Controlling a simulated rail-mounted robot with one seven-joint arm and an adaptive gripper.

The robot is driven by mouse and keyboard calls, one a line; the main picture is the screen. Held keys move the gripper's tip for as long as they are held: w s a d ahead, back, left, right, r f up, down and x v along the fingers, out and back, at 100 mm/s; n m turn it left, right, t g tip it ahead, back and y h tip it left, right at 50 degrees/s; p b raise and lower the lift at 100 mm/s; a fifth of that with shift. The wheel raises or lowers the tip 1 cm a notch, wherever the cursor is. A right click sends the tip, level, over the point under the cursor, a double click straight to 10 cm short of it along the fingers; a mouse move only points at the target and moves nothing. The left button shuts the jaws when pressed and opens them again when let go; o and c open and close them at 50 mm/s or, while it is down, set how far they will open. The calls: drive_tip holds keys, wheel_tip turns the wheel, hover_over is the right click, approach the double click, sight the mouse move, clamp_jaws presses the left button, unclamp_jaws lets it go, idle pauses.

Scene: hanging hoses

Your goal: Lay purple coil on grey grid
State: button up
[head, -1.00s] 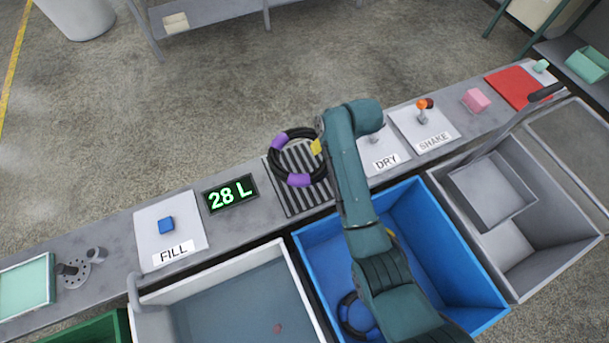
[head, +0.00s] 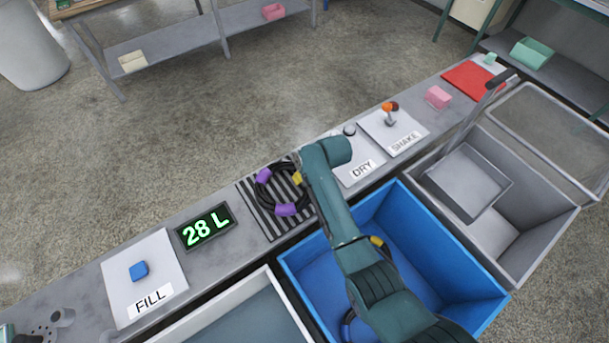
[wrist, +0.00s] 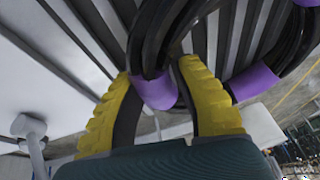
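The purple coil (head: 286,209) is a black hose ring with purple bands. It is over the grey grid (head: 250,210), a slatted plate on the counter, in the head view. My gripper (head: 298,179) is at the coil's right side. In the wrist view, its yellow fingers (wrist: 158,85) straddle a purple-banded part of the coil (wrist: 157,93), with little gap on either side, and seem closed on it. The slats are close behind the coil. I cannot tell whether all of the coil touches them.
A blue basin (head: 440,255) lies under my arm, with part of a dark ring in it. A grey basin (head: 545,190) stands right. The DRY (head: 362,171) and SHAKE (head: 404,142) panels are right of the grid; the 28 L display (head: 206,228) and FILL panel (head: 148,290) are left.

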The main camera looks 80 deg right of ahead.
drive_tip(key=o, duration=0.4)
drive_tip(key=shift+c, duration=0.2)
drive_tip(key=shift+r, duration=0.1)
drive_tip(key=p+v, duration=0.3)
drive_tip(key=v, duration=0.9)
